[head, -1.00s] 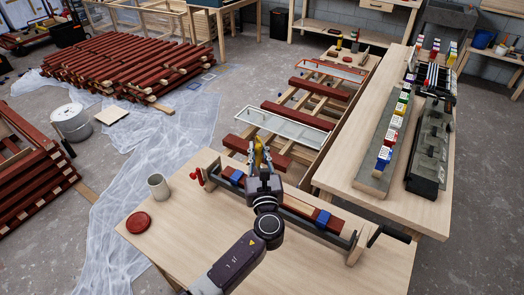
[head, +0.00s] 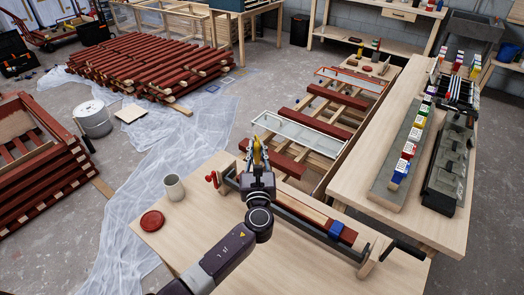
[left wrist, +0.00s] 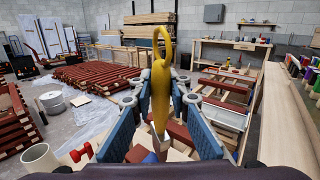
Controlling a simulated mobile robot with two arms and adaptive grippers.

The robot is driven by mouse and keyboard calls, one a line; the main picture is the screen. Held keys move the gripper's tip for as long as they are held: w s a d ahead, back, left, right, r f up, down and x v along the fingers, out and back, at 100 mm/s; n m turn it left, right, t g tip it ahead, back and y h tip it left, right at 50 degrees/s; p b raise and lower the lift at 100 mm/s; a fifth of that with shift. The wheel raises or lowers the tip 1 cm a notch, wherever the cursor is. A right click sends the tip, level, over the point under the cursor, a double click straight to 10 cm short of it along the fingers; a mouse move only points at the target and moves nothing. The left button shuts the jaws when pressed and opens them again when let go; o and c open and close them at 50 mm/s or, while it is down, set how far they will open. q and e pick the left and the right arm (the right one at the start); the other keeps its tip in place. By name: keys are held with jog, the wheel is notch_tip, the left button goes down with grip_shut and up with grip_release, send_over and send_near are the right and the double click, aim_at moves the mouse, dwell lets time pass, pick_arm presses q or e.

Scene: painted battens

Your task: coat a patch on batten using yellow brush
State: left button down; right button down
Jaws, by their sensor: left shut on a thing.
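My left gripper (head: 258,164) is shut on the yellow brush (head: 257,152) above the left end of the clamped batten. My gripper hides the batten's left part. My right gripper is out of view.
A grey cup (head: 174,188) and a red round lid (head: 152,221) stand on the bench left of the clamp.

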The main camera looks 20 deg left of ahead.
aim_at(256, 137)
pick_arm(q)
jog(key=shift+d+r, duration=0.1)
jog(key=shift+r, duration=0.15)
jog(key=r+p, duration=0.5)
jog(key=shift+s+r, duration=0.2)
jog(key=shift+r, duration=0.15)
jog(key=shift+s+r, duration=0.1)
jog(key=shift+r, duration=1.35)
